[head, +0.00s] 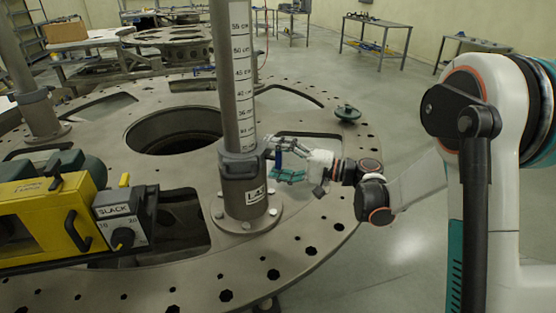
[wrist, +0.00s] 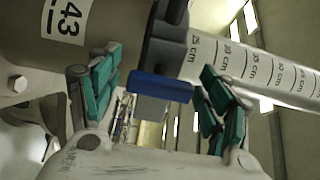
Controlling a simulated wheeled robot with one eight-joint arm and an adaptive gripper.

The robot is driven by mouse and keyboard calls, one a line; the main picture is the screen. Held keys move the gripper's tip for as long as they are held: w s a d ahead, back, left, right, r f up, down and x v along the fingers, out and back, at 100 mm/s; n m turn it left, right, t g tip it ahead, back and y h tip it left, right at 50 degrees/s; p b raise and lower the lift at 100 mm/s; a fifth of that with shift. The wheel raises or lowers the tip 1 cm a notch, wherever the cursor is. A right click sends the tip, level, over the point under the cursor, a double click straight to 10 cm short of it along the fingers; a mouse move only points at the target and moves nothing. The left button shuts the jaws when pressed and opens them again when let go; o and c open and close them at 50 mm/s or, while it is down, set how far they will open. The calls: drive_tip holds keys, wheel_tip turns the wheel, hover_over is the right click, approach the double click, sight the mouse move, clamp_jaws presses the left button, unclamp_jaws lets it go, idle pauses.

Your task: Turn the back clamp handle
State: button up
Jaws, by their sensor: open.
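A dark grey clamp collar (head: 241,165) sits around the measuring post (head: 236,70), above a base sleeve with a number label. In the wrist view the clamp (wrist: 165,45) has a blue handle (wrist: 160,87) on its near side. My gripper (head: 277,162) is beside the right of the clamp. In the wrist view my gripper (wrist: 160,80) is open, with one teal-padded finger on each side of the blue handle and gaps between. The far side of the clamp is hidden. I cannot tell whether this clamp is the back one.
A second post with a clamp (head: 37,110) stands at the far left. A yellow unit (head: 45,215) with a black knob lies left of the near post. The round metal plate (head: 310,235) has openings and bolt holes. Floor to the right is mostly clear.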

drive_tip(key=v, duration=1.2)
drive_tip(key=shift+r, duration=0.1)
drive_tip(key=s+a+r+h, duration=0.1)
drive_tip(key=s+a+h, duration=0.1)
drive_tip(key=s+h, duration=0.7)
drive_tip(key=s+d+n+h, duration=0.1)
drive_tip(key=s+d+h, duration=0.3)
drive_tip(key=s, duration=0.5)
drive_tip(key=s+d+n+t+h, duration=0.1)
drive_tip(key=s+d+h, duration=0.3)
drive_tip(key=s, duration=0.5)
drive_tip(key=d+n, duration=0.1)
drive_tip(key=d, duration=0.1)
drive_tip(key=shift+s+d+f+t, duration=0.2)
drive_tip(key=shift+d+f+t, duration=0.1)
drive_tip(key=shift+d+f, duration=0.1)
